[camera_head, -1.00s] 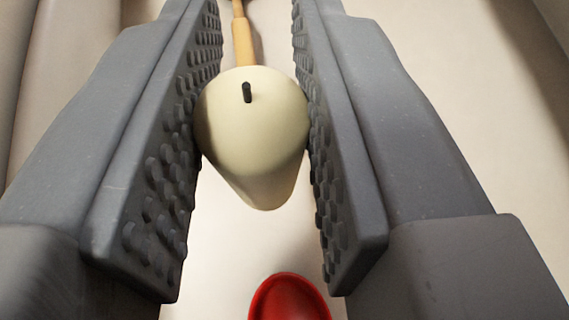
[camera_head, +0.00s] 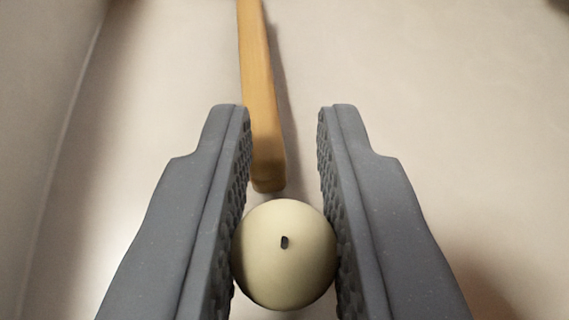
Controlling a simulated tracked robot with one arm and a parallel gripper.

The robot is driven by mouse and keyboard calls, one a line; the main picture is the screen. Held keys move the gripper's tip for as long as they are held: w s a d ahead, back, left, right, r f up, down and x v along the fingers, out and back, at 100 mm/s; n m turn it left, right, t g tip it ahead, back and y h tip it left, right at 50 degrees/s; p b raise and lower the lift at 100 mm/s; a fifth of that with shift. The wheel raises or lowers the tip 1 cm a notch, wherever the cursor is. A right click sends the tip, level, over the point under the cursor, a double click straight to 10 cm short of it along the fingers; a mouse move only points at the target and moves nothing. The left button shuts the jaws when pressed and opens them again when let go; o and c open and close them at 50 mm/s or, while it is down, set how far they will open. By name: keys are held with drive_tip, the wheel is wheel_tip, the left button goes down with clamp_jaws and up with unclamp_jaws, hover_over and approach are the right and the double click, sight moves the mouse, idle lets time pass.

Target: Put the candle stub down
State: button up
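The candle stub (camera_head: 284,270) is a cream, rounded piece with a short dark wick, low in the middle of the view. My gripper (camera_head: 285,112) has grey, studded finger pads on both sides of it. Both pads touch its sides, and the gripper is shut on it. The fingertips reach past the stub, further up the picture. The stub's underside is hidden, so I cannot tell whether it touches the surface below.
A pale surface (camera_head: 420,110) fills most of the view. A long wooden handle-like piece (camera_head: 259,90) lies beyond the stub, its near end between my fingertips. A pale wall or edge (camera_head: 45,110) runs along the left. The right side is largely clear.

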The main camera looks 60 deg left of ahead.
drive_tip(key=o, duration=0.4)
drive_tip(key=p+v, duration=0.3)
drive_tip(key=v, duration=0.9)
drive_tip(key=shift+s, duration=0.1)
drive_tip(key=shift+r, duration=0.1)
